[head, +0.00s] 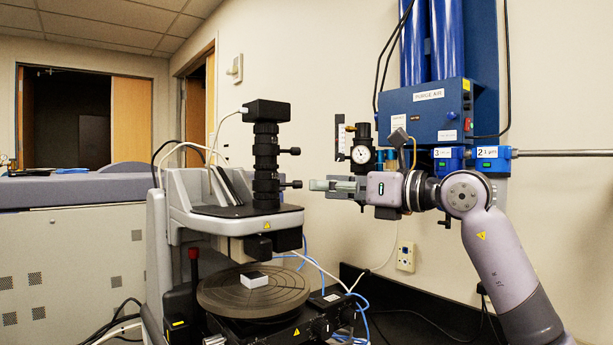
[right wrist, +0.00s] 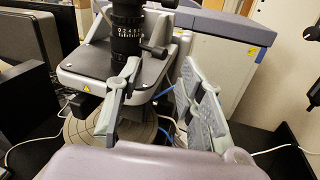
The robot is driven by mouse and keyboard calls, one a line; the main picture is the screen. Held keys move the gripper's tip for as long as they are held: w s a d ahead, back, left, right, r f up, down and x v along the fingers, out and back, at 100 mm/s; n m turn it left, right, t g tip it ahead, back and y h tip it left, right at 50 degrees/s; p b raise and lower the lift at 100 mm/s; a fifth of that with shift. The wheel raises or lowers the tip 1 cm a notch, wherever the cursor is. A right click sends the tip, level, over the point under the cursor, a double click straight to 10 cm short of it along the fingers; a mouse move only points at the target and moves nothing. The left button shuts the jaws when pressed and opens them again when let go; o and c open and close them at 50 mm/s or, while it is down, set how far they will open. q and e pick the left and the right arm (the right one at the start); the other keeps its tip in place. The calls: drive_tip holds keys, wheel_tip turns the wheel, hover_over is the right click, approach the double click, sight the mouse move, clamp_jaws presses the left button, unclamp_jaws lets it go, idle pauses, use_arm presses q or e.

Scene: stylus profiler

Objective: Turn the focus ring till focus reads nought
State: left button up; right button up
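The black focus column (head: 266,160) stands upright on the stylus profiler, with knurled rings and two small side knobs. In the right wrist view a focus ring (right wrist: 127,35) with white numbers and tick marks shows on it; the exact reading is too small to tell. My right gripper (head: 325,185) points left at about the height of the lower side knob (head: 292,184), a short gap away from it. In the right wrist view my right gripper (right wrist: 160,68) has its fingers spread wide with nothing between them. My left gripper is not in view.
Below the column, a round stage (head: 215,294) bears a small white block (head: 254,279). A blue purge-air box (head: 425,112) and a pressure gauge (head: 362,154) hang on the wall behind my right arm. Blue and white cables run beside the stage.

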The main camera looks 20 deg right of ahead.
sight(301, 185)
drive_tip(key=p+x, duration=0.1)
drive_tip(key=x, duration=0.4)
drive_tip(key=shift+w+a, duration=0.15)
drive_tip(key=shift+w, duration=0.1)
drive_tip(key=shift+c, duration=0.5)
clamp_jaws()
